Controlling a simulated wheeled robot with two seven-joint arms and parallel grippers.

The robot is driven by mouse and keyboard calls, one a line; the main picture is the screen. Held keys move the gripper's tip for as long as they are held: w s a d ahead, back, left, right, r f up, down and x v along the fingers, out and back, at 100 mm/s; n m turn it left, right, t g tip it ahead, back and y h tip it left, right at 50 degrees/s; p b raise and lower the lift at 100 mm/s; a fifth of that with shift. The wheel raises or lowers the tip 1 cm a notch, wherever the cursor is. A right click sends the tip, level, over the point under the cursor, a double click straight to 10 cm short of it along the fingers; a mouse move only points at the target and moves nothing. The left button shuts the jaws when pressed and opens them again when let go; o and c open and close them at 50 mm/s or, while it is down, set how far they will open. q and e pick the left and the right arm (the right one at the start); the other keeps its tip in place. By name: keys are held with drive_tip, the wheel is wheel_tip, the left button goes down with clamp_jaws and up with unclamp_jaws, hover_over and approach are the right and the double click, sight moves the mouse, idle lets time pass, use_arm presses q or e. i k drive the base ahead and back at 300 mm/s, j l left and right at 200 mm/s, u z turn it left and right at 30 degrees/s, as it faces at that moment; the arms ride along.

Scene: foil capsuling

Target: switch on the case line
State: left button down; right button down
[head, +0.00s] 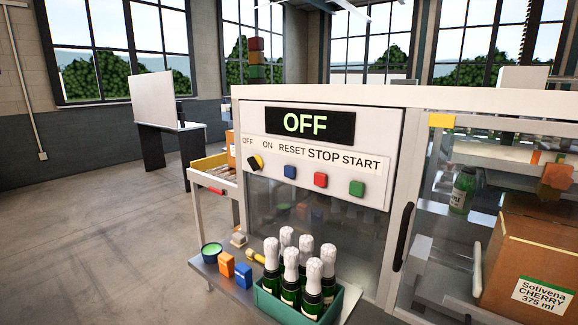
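The case line's control panel (350,187) is on the white machine, centre of the head view. Its display (310,124) reads OFF in green letters. A black rotary switch with a yellow mark (255,163) sits at the panel's left, below the labels OFF and ON. To its right are a blue button (290,172) under RESET, a red button (320,180) under STOP and a green button (357,188) under START. Neither of my grippers shows in the head view.
A low grey shelf (225,284) below the panel holds a green crate (268,305) of foil-topped bottles, small orange and blue boxes and a bowl (212,252). A black door handle (403,236) is right of the panel. A cardboard box (530,250) stands inside. Open floor lies left.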

sight(255, 161)
drive_tip(key=i+j+u, duration=0.15)
drive_tip(key=j, duration=0.3)
drive_tip(key=i+j+u, duration=0.15)
drive_tip(key=j, duration=0.3)
drive_tip(key=i+j+u, duration=0.15)
drive_tip(key=j, duration=0.3)
drive_tip(key=i+j+u, duration=0.15)
drive_tip(key=i+j, duration=0.15)
drive_tip(key=j, duration=0.1)
